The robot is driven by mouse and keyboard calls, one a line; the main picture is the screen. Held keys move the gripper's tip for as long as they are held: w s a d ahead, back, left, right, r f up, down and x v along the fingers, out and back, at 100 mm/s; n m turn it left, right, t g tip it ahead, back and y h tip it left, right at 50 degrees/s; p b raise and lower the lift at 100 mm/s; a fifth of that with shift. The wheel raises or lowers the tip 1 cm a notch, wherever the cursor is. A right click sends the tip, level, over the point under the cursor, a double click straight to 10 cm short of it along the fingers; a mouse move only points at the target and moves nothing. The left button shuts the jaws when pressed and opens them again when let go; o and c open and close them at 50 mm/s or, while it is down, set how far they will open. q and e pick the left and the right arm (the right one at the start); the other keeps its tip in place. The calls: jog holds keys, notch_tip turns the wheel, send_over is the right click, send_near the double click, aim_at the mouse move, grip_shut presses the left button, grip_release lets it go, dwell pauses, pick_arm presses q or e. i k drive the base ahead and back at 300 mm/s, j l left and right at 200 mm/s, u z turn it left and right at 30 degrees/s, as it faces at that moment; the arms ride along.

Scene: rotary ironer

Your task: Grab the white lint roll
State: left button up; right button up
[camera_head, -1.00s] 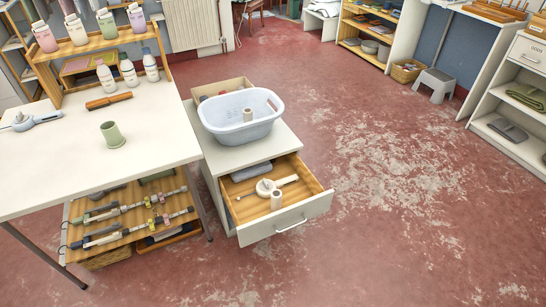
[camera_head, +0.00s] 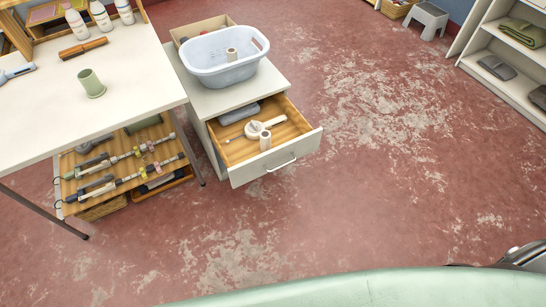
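A small white roll (camera_head: 265,140) stands upright in the open drawer (camera_head: 276,165) of the white cabinet, near the drawer's front. A white round-headed tool with a handle (camera_head: 254,129) lies beside it. A second, similar pale roll (camera_head: 231,54) stands in the light-blue basin (camera_head: 214,68) on the cabinet top. I cannot tell from their looks which roll is the lint roll. Neither of my grippers is in view.
A white table (camera_head: 120,105) stands left of the cabinet, with a green cup (camera_head: 91,83) and a brown brush (camera_head: 83,48) on it. A grey item (camera_head: 240,113) lies at the drawer's back. The red floor right of the drawer is clear.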

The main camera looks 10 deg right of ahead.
aim_at(264, 135)
jog(key=i+l+u, duration=0.4)
jog(key=l+u, duration=0.15)
jog(key=l, duration=0.15)
jog(key=i+l+u, duration=0.25)
jog(key=l+u, duration=0.3)
jog(key=l, duration=0.25)
jog(key=i+l+u, duration=0.1)
jog(key=l+u, duration=0.15)
jog(key=l, duration=0.2)
